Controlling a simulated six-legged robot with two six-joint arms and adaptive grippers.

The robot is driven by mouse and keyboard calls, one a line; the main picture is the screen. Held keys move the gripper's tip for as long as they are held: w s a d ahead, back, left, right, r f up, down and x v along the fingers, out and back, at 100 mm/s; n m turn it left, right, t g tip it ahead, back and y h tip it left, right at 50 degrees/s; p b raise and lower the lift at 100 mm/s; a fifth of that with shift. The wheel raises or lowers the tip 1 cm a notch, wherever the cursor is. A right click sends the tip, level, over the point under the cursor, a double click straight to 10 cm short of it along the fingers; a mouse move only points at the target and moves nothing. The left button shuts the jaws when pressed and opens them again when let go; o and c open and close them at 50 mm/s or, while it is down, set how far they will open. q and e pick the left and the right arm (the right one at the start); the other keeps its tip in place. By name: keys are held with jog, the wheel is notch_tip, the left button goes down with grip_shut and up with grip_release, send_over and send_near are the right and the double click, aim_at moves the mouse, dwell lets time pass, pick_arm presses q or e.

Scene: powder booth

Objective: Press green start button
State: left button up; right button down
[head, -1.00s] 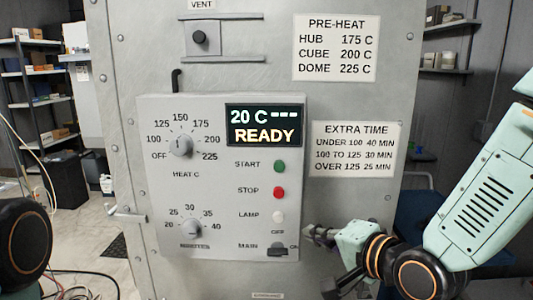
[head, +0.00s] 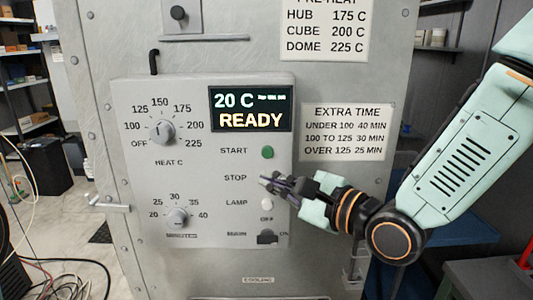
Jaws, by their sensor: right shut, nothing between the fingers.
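The green start button (head: 267,152) sits on the grey control panel (head: 130,200), beside the word START and below the display. The display (head: 250,109) reads 20 C and READY. My right gripper (head: 266,181) is shut and empty. Its tips are in front of the panel just below the green button, over the spot of the stop button, which they hide. I cannot tell whether the tips touch the panel. My left gripper is out of view.
The heat dial (head: 161,132) and minutes dial (head: 178,217) are left on the panel. The lamp button (head: 267,203) and main switch (head: 267,237) are below my right gripper. An extra time sign (head: 346,132) is to the right. A handle (head: 108,202) sticks out at the left.

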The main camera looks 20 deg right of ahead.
aim_at(267, 152)
jog(key=w, duration=0.2)
jog(key=w+d, duration=0.1)
jog(key=w, duration=0.2)
jog(key=w+d, duration=0.1)
jog(key=w, duration=0.2)
jog(key=shift+w+d, duration=0.15)
jog(key=shift+w, duration=0.1)
dwell(0.4)
jog(key=shift+s, duration=0.15)
dwell(0.6)
dwell(0.4)
